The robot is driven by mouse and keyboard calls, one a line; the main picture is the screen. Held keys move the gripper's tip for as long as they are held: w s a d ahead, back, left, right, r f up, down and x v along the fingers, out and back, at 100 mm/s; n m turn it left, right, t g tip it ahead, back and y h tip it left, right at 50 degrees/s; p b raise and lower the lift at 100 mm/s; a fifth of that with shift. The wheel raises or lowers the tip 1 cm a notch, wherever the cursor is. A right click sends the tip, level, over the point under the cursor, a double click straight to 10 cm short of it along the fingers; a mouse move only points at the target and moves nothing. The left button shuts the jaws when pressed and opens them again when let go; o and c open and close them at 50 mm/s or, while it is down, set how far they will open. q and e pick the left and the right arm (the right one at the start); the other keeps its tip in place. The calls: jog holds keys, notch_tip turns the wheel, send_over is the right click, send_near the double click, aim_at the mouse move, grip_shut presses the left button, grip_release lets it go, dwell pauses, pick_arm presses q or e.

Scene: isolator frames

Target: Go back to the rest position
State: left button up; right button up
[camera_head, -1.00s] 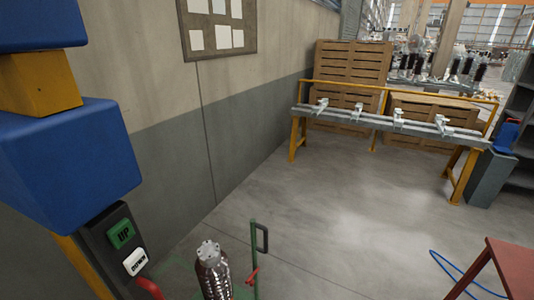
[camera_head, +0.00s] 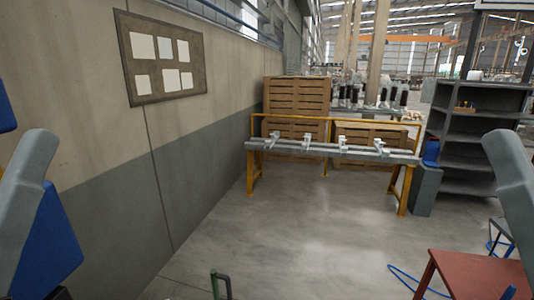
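Neither gripper is in view. A grey link of my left arm (camera_head: 24,190) rises at the left edge, and a grey link of my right arm (camera_head: 514,180) rises at the right edge. The isolator frame (camera_head: 330,151) stands ahead on yellow legs. Several small grey metal fittings sit along its rails. Nothing of mine touches it.
A blue block (camera_head: 50,240) is partly hidden behind my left arm. A red table (camera_head: 470,275) is at bottom right, with a blue hose (camera_head: 405,275) on the floor nearby. A dark shelf (camera_head: 475,135) stands at right. The floor (camera_head: 290,240) ahead is mostly clear.

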pick_arm(q)
notch_tip(320, 180, up, 28)
jog(key=p, duration=2.5)
jog(key=shift+f, duration=0.2)
